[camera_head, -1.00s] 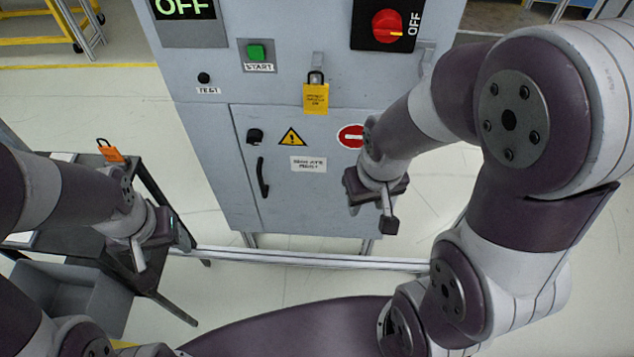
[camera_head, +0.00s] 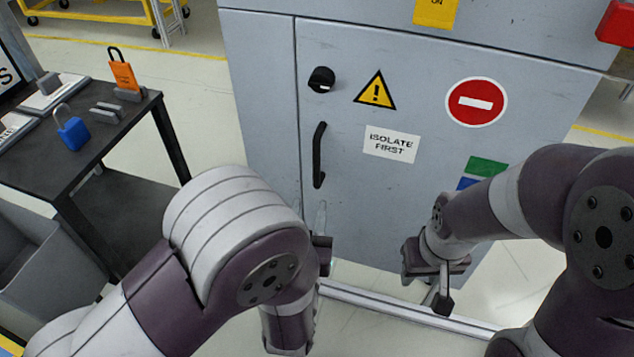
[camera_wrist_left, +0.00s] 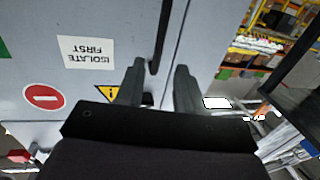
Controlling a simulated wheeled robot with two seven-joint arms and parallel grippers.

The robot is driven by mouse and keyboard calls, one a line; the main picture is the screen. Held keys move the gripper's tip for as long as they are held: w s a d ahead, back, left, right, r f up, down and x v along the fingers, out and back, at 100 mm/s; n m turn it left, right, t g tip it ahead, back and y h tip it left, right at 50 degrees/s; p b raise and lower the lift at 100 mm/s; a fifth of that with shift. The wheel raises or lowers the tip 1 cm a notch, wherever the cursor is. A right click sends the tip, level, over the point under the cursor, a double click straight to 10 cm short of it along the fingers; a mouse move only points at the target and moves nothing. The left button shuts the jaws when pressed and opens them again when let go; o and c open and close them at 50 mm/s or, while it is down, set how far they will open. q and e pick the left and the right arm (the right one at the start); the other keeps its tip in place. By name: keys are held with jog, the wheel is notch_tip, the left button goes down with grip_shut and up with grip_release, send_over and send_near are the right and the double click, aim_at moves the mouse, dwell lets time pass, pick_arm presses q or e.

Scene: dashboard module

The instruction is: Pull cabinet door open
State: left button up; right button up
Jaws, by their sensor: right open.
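The grey cabinet door (camera_head: 420,200) is closed and has a black vertical bar handle (camera_head: 319,155) near its left edge. A black round knob (camera_head: 321,79) sits above the handle. My left gripper (camera_head: 321,215) is in front of the door, just below the handle, partly hidden by its own arm. In the left wrist view its two fingers (camera_wrist_left: 160,70) are apart and empty, with the handle (camera_wrist_left: 161,38) beyond and between the tips. My right gripper (camera_head: 440,295) is in front of the door's lower right part, apart from the handle; its fingers are small here.
A dark table (camera_head: 95,160) at the left bears an orange padlock (camera_head: 123,72) and a blue padlock (camera_head: 72,130). A grey bin (camera_head: 45,260) stands below it. A metal rail (camera_head: 390,308) runs along the floor before the cabinet. Warning signs mark the door.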

aim_at(316, 166)
pick_arm(q)
jog(key=w, duration=0.4)
jog(key=w+d+b, duration=0.1)
jog(key=w, duration=0.3)
jog(key=w+b, duration=0.1)
jog(key=w, duration=0.3)
jog(key=shift+w+d+r, duration=0.1)
jog(key=shift+d+r, duration=0.1)
jog(key=shift+r, duration=0.05)
grip_shut()
